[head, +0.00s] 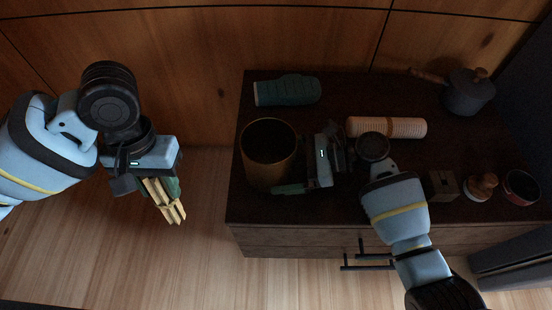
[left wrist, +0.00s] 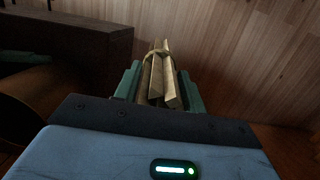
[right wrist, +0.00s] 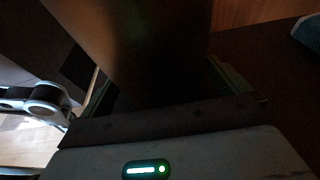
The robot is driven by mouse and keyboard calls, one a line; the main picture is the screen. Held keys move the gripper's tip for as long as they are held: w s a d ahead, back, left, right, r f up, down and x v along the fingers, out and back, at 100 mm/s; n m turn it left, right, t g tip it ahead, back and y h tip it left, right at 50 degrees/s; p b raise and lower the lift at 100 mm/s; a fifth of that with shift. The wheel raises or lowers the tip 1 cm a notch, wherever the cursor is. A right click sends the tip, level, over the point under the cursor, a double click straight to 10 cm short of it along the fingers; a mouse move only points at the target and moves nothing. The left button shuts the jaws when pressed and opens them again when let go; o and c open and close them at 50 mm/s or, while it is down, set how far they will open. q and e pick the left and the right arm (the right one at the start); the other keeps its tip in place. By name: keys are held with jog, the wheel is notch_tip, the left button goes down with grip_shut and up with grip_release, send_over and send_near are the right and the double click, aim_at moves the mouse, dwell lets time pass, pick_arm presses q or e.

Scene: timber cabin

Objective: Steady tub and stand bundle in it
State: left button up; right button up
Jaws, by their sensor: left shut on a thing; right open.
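The tub (head: 258,182), a brass-coloured open cylinder, stands upright at the left end of the dark cabinet top and looks empty. My right gripper (head: 292,187) is open beside the tub's lower right side. In the right wrist view the tub wall (right wrist: 155,40) rises between the open fingers; contact cannot be told. My left gripper (head: 160,190) is shut on the bundle, left of the cabinet and over the floor. The bundle (head: 168,205) is pale sticks tied together, hanging tilted. It also shows in the left wrist view (left wrist: 160,75) between the green fingers.
On the cabinet (head: 300,222) are a teal bottle-like object (head: 287,91) at the back, a ribbed tan roll (head: 388,127), a dark pot (head: 467,92), a small wooden box (head: 443,185), a wooden-topped jar (head: 481,187) and a bowl (head: 521,187). Space left of the cabinet is clear.

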pick_arm(q)
notch_tip(320, 180, up, 18)
jog(key=n, duration=0.6)
send_over(256, 124)
jog(key=s+a, duration=0.2)
jog(key=a, duration=0.1)
jog(key=shift+s+d+f+n+t+h, duration=0.15)
jog(key=shift+s+d+f+n, duration=0.3)
jog(key=shift+f, duration=1.85)
jog(key=shift+s+d+f+n+t+h, duration=0.2)
jog(key=shift+d+f+n, duration=0.45)
jog(key=shift+f, duration=1.65)
jog(key=shift+s+d+f+n+g+h, duration=0.1)
jog(key=shift+s+d+f+n+h, duration=0.45)
jog(key=shift+f, duration=1.75)
jog(key=shift+w+d+y, duration=0.15)
jog(key=shift+w+y, duration=0.05)
jog(key=shift+y, duration=0.1)
jog(key=o, duration=1.1)
jog(key=shift+o, duration=0.2)
